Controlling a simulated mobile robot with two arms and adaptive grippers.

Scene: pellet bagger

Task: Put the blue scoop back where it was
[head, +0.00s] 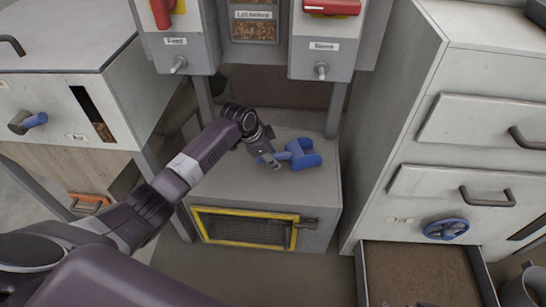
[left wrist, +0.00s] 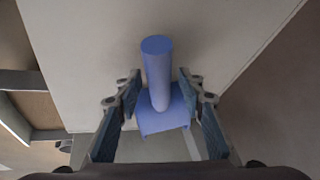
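The blue scoop (head: 304,157) lies on top of the low grey box (head: 228,187) under the bagger. It also shows in the left wrist view, with its round handle (left wrist: 157,72) and its squarish body (left wrist: 164,117). My left gripper (head: 270,160) is at the handle end of the scoop. In the left wrist view, the left gripper (left wrist: 160,85) is open, with one finger on each side of the scoop and a narrow gap beside the handle. Whether the scoop lies fully between the fingers or just beyond them is hard to tell. My right gripper is not in view.
A cabinet (head: 60,95) stands left. A grey mug (head: 524,288) is at lower right.

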